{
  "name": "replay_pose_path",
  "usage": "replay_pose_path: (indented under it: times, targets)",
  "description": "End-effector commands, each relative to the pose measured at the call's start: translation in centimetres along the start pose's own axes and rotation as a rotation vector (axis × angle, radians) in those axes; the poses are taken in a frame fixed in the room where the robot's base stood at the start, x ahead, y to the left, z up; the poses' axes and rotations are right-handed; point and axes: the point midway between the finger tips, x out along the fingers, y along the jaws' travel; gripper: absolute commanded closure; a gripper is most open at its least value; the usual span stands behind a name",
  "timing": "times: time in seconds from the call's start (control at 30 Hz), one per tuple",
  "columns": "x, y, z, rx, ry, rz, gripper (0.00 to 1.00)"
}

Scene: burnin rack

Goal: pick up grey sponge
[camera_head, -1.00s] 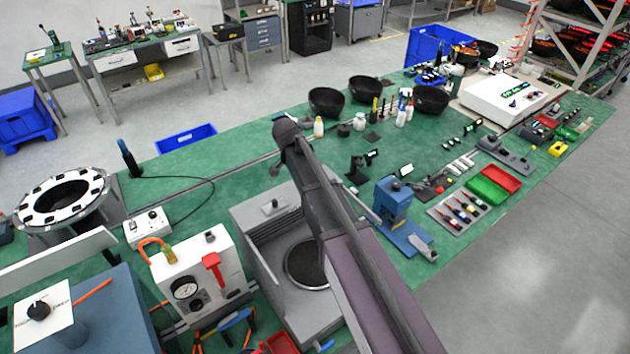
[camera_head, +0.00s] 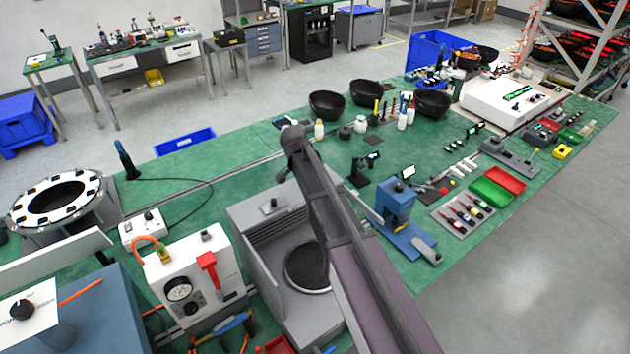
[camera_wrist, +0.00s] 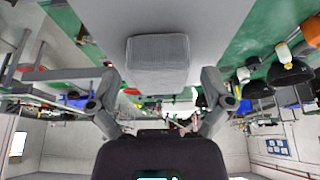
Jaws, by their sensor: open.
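A grey block with rounded edges, which looks like the grey sponge (camera_wrist: 158,52), is at the upper middle of the wrist view, against a plain grey surface (camera_wrist: 208,25). My gripper (camera_wrist: 161,84) is open, with one finger on each side below the block in the picture. The fingers appear apart from the block, with nothing held between them. In the head view my arm crosses the middle of the picture, and I cannot make out the gripper or surely identify the sponge there.
A grey machine with a round dark plate (camera_head: 308,268) stands beside my arm on the green bench. A white gauge box (camera_head: 196,278) is to its left. A blue press (camera_head: 397,205) and a tool tray (camera_head: 463,214) are to the right. Black bowls (camera_head: 327,104) stand farther back.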

Motion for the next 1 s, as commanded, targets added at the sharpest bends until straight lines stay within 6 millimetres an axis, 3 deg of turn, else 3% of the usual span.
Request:
replay_pose_path:
  times: [0.37, 0.53, 0.6, 1.0]
  targets:
    - [0.00, 0.02, -0.04, 0.001, 0.000, 0.000, 0.03]
    - [0.01, 0.03, -0.05, 0.001, 0.000, 0.000, 0.53]
    - [0.01, 0.03, -0.05, 0.001, 0.000, 0.001, 0.61]
    - [0.00, 0.04, -0.08, 0.001, 0.000, 0.001, 0.62]
